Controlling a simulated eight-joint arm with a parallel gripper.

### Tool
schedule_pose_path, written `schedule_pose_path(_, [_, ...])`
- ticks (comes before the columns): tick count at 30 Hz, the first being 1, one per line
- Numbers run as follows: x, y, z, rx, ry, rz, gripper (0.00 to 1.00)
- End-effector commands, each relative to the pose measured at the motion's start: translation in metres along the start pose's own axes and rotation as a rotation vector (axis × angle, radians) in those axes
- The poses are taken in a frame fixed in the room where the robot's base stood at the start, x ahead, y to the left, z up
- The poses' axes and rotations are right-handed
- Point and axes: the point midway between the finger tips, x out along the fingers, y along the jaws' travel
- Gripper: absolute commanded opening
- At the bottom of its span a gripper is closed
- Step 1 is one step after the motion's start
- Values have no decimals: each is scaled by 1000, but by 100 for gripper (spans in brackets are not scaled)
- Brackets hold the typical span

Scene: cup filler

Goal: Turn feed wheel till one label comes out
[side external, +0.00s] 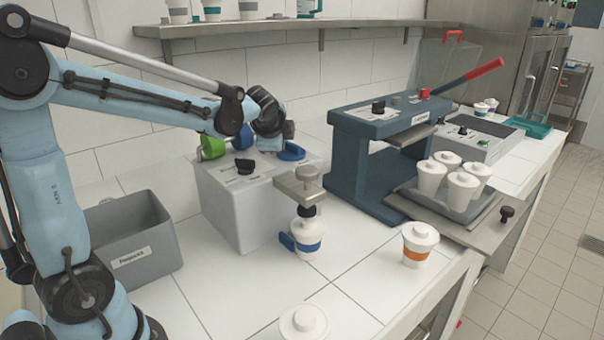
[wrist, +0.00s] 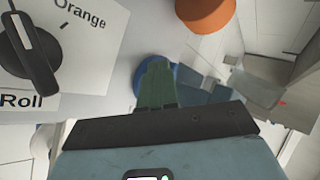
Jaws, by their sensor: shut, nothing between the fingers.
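The grey dispenser box (side external: 235,205) stands on the counter with a black selector knob (side external: 244,166) on its top. A green round part (side external: 212,147) and a blue one (side external: 242,137) show at its back, and another blue round part (side external: 291,152) at its right. Which of them is the feed wheel I cannot tell. My gripper (side external: 288,130) is above the box's right part. In the wrist view its shut, empty fingers (wrist: 157,72) overlap a blue round part (wrist: 172,76); contact is unclear. The knob (wrist: 30,55) sits by "Orange" and "Roll". I make out no label coming out.
A blue-banded cup (side external: 308,240) stands under a metal head (side external: 298,184) right of the box. An orange-banded cup (side external: 419,246) is further right, a white-lidded cup (side external: 303,322) in front. A grey bin (side external: 128,240) is left, a blue press (side external: 365,160) behind.

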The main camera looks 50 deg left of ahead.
Motion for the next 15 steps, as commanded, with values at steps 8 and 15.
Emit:
schedule_pose_path(8, [2,-3,-15,2,14,-2,0])
schedule_pose_path(15, [-11,-2,-16,1,18,-2,0])
